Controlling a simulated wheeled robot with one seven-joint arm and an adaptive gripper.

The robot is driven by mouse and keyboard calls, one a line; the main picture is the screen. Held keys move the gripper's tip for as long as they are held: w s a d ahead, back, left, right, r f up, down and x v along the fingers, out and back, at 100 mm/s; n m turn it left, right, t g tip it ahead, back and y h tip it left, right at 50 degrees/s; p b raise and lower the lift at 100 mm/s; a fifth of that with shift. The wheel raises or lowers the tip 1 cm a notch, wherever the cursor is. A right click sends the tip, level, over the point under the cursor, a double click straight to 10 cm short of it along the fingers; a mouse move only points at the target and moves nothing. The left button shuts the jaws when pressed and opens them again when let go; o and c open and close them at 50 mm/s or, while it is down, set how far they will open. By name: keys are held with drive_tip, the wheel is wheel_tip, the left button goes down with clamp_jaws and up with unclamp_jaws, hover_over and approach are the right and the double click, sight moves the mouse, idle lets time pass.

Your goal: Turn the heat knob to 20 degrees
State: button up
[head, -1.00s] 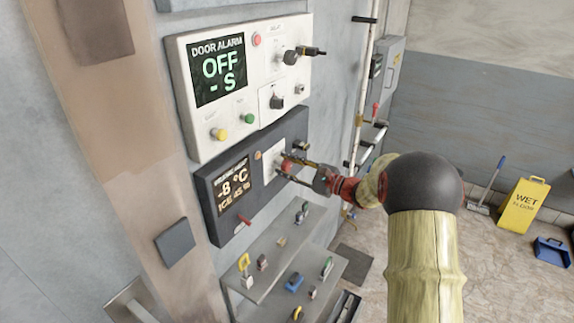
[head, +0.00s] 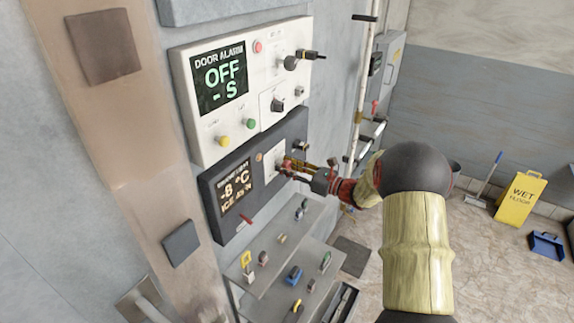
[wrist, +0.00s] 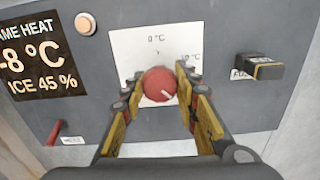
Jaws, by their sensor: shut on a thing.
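The heat knob (wrist: 159,84) is round and red with a white pointer mark directed to the lower right in the wrist view. It sits on a white plate on the dark frame heat panel (head: 211,190). The panel's display (wrist: 38,57) reads -8 °C and ICE 45 %. My gripper (wrist: 160,88) is shut on the knob, one yellow-padded finger on each side. In the head view my gripper (head: 288,168) reaches the panel from the right and mostly hides the knob. Small degree labels show on the plate above the knob.
A door alarm panel (head: 262,128) reading OFF is just above. A red switch (wrist: 57,131) and a black fuse-like handle (wrist: 262,67) flank the knob. A shelf (head: 262,268) with several small parts lies below. A yellow wet floor sign (head: 522,198) stands at right.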

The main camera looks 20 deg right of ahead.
drive_tip(key=shift+f, duration=0.15)
idle(0.3)
drive_tip(key=o, duration=1.2)
drive_tip(key=shift+s+d, duration=0.1)
drive_tip(key=v, duration=1.1)
drive_tip(key=shift+s+d, duration=0.2)
drive_tip(key=shift+s, duration=0.1)
